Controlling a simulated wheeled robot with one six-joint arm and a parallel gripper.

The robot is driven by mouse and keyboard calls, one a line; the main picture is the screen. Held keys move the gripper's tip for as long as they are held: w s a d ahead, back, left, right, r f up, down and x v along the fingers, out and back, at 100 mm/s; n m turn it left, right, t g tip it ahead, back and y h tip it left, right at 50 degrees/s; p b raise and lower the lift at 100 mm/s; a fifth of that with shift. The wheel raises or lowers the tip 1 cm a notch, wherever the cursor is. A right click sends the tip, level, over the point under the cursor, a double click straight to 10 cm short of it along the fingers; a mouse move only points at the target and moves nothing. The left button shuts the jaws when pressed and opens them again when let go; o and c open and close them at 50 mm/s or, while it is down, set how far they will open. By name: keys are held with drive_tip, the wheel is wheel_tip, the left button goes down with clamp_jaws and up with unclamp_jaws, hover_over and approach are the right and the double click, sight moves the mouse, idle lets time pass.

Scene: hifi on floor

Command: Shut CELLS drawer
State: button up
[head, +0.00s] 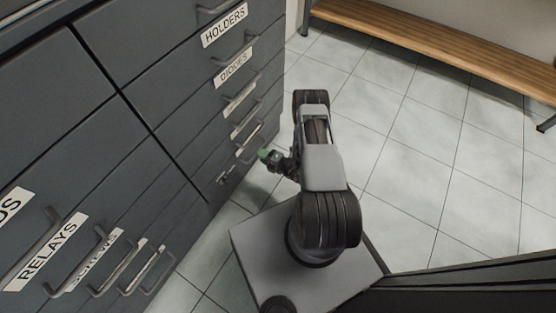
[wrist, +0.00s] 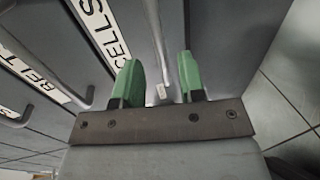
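The CELLS drawer shows in the wrist view by its white label (wrist: 102,28) on a dark grey front. Its grey bar handle (wrist: 156,42) runs down the picture beside the label. My gripper (wrist: 157,72) has two green fingers, spread apart, with the lower end of the handle showing between them. Whether the fingers touch the handle I cannot tell. In the head view my gripper (head: 265,155) is small, close to the lower drawers of the right column. The CELLS label is not readable there, and how far the drawer stands out is unclear.
The dark grey cabinet (head: 140,75) fills the left, with several labelled drawers and protruding bar handles. A BELT label (wrist: 30,68) is left of CELLS. A wooden bench (head: 430,40) stands at the back right. Tiled floor (head: 420,150) is clear between.

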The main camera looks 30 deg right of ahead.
drive_tip(key=p+v, duration=0.1)
drive_tip(key=v, duration=0.8)
drive_tip(key=shift+p, duration=0.4)
drive_tip(key=shift+w, duration=0.1)
drive_tip(key=w+a+r+n+g+y+p, duration=0.1)
drive_tip(key=a+r+n+g+y+p, duration=0.25)
drive_tip(key=r+n, duration=0.7)
drive_tip(key=w+a+r+n+g+p, duration=0.15)
drive_tip(key=r+n+g+p, duration=0.35)
drive_tip(key=r, duration=1)
drive_tip(key=a+r+n+g+y+p, duration=0.1)
drive_tip(key=a+r+n+g+p, duration=0.2)
drive_tip(key=r+n+p, duration=0.65)
drive_tip(key=s+r+n+h+p, duration=0.3)
drive_tip(key=r+n, duration=0.4)
drive_tip(key=r, duration=0.6)
drive_tip(key=s+r+n+t+h+p, duration=0.1)
drive_tip(key=s+r+n+h+p, duration=0.3)
drive_tip(key=r+n, duration=0.4)
drive_tip(key=s+r+n+h+p, duration=0.4)
drive_tip(key=r+n+h+p, duration=0.1)
drive_tip(key=r, duration=1.4)
drive_tip(key=n+p, duration=0.1)
drive_tip(key=n, duration=0.1)
drive_tip(key=shift+n+t, duration=0.35)
drive_tip(key=shift+n, duration=0.05)
drive_tip(key=shift+h, duration=0.25)
